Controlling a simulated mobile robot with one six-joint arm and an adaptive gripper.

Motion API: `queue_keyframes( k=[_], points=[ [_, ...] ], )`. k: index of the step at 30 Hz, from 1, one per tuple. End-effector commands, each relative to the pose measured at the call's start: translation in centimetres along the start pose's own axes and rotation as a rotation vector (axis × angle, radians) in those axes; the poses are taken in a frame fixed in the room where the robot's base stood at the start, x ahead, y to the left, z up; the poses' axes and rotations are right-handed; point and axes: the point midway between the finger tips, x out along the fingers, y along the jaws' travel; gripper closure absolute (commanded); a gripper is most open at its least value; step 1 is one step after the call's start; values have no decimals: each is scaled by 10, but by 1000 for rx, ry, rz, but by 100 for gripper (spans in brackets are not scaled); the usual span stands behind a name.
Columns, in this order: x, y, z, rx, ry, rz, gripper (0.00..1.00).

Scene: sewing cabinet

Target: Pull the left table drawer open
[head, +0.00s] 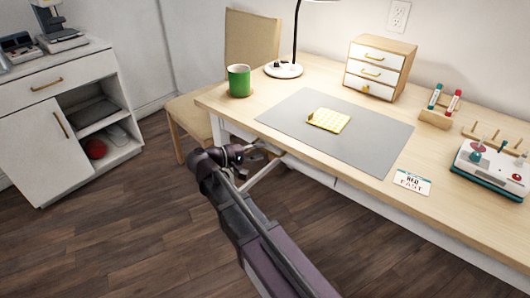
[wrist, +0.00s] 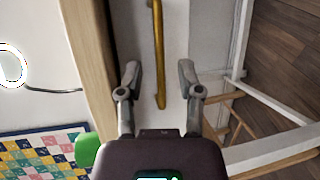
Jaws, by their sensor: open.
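The table (head: 225,98) has a pale wood top with white fronts below its edge. In the wrist view the white drawer front (wrist: 175,25) carries a long brass bar handle (wrist: 157,45), running up and down in the picture. My gripper (wrist: 160,70) is open, with one finger on each side of the handle near its lower end. I cannot tell whether the fingers touch it. In the head view my gripper (head: 262,153) is at the table's front edge, left of the middle, and my arm hides much of the drawer front. I see no clear drawer gap.
A chair (head: 190,122) stands at the left end. The floor in front is clear.

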Motion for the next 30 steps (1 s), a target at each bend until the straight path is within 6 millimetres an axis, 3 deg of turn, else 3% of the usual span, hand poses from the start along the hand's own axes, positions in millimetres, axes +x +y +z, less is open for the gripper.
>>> queue_keyframes(
  k=[7, 20, 25, 30],
  points=[
    [22, 0, 0, 0, 0, 0, 53],
    [26, 0, 0, -1, 1, 0, 53],
    [26, 0, 0, -1, 1, 0, 98],
    [26, 0, 0, -1, 1, 0, 100]
  ],
)
